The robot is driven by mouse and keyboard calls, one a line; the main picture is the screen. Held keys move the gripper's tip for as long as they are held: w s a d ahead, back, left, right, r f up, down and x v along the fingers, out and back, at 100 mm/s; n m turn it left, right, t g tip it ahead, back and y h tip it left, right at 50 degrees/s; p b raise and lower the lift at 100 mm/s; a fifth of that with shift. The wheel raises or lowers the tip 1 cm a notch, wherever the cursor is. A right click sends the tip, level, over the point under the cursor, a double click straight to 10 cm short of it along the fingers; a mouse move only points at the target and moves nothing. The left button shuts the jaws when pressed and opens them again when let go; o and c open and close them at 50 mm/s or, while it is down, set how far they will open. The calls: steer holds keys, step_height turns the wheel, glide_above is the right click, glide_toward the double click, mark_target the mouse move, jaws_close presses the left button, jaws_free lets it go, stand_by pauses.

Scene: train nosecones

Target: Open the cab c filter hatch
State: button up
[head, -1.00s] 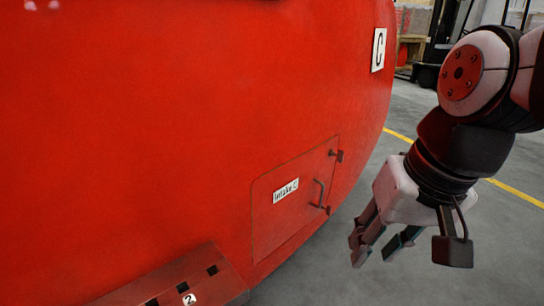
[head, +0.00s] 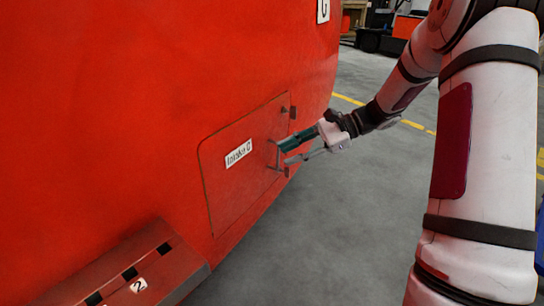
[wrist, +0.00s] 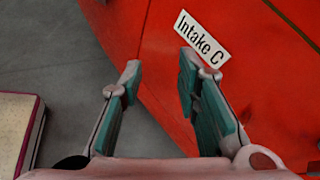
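The hatch (head: 228,185), a red panel labelled "Intake C" (head: 239,153), lies flush and closed in the lower side of the red cab nose. Its grey bar handle (head: 278,157) is near the panel's right edge, partly hidden by my fingers. My gripper (head: 284,152) is open, with its fingertips right at the handle. I cannot tell whether they touch it or straddle it. In the wrist view my open fingers (wrist: 161,67) are apart, with the label (wrist: 202,39) just beyond the right fingertip. The handle is not clear there.
The large red nose (head: 150,80) curves along the left, with a "C" plate (head: 323,10) above. A red step marked 2 (head: 130,275) juts out at lower left. Small dark fittings (head: 293,112) sit beside the hatch's right edge. Grey floor (head: 320,230) is open to the right.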

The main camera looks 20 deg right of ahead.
mark_target(278, 156)
steer(key=w+d+f+m+t+y+b, duration=0.2)
steer(key=w+d+f+m+t, duration=0.55)
steer(key=d+f, duration=0.5)
steer(key=shift+m, duration=0.35)
steer(key=x, duration=1.3)
steer(key=shift+w, duration=0.25)
jaws_close()
